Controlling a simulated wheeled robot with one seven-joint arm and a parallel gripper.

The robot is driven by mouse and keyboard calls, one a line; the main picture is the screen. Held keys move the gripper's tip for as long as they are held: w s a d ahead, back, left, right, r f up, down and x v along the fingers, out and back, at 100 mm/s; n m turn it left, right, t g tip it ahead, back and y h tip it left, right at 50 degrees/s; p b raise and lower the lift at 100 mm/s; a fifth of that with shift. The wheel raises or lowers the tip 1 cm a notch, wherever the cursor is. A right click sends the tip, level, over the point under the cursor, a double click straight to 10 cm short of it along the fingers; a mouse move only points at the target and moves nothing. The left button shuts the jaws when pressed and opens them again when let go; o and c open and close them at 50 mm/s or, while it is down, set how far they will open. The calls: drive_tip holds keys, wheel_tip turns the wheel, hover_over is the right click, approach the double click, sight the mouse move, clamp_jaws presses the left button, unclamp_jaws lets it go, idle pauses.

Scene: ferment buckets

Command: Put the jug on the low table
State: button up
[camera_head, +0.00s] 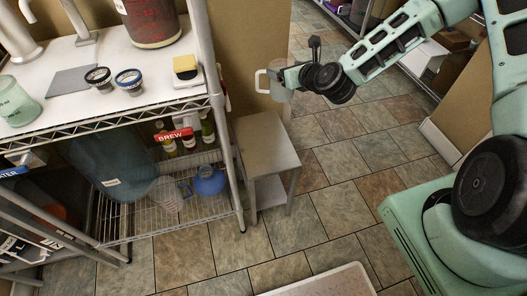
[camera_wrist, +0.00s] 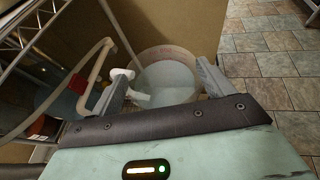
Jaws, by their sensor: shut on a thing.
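The jug (camera_head: 276,92) is a pale, translucent vessel with a white handle on its left in the head view. My gripper (camera_head: 288,77) is shut on it and holds it in the air. In the wrist view the jug's round open mouth (camera_wrist: 168,75) lies between the two fingers of my gripper (camera_wrist: 165,88). The low table (camera_head: 268,142) is a small grey stand with a bare top. It stands on the floor below the jug, right beside the wire shelf. Part of the jug is hidden behind my gripper.
The metal shelf unit (camera_head: 228,150) stands left of the low table, with bottles (camera_head: 208,128) and a blue round vessel (camera_head: 209,181) inside. A tan panel (camera_head: 262,40) rises behind the jug. The tiled floor (camera_head: 340,200) right of the low table is open.

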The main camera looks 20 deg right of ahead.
drive_tip(key=w+a+f+n+y+b, duration=0.1)
drive_tip(key=a+f+b, duration=0.1)
drive_tip(key=f+b, duration=0.5)
drive_tip(key=w+a+f+n+y+b, duration=0.1)
drive_tip(key=a+f+b, duration=0.2)
drive_tip(key=f+b, duration=0.4)
wheel_tip(320, 180, down, 9)
drive_tip(key=shift+w+a+f+g, duration=0.15)
drive_tip(key=shift+a+g, duration=0.1)
drive_tip(key=shift+g, duration=0.15)
